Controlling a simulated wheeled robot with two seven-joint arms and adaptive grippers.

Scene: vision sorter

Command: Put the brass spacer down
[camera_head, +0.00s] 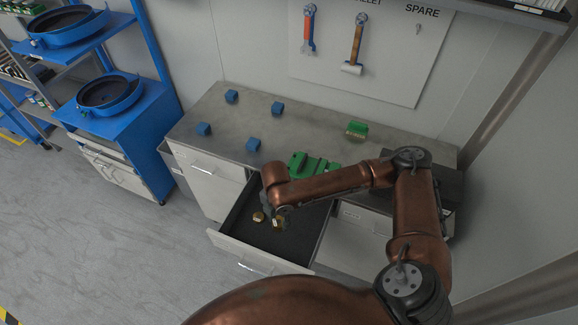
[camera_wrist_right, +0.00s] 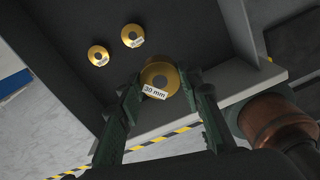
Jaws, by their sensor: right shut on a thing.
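My right gripper (camera_head: 280,213) is over the open drawer (camera_head: 232,250) of the workbench and is shut on a brass spacer (camera_head: 277,224). In the right wrist view the held brass spacer (camera_wrist_right: 158,79) is a brass ring with a grey centre and a "30 mm" label, between the fingertips of the gripper (camera_wrist_right: 160,95). Its height above the drawer floor is hard to tell. Two smaller-looking brass spacers (camera_wrist_right: 98,55) (camera_wrist_right: 132,36) lie on the dark drawer floor; one brass spacer (camera_head: 258,217) shows left of the gripper in the head view. My left gripper is not in view.
The workbench top (camera_head: 205,115) carries several blue blocks (camera_head: 253,144), a green block (camera_head: 357,131) and a green vise-like fixture (camera_head: 312,165). A tool board (camera_head: 385,60) hangs behind. A blue shelf (camera_head: 150,110) stands left. The drawer's left part has bare floor.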

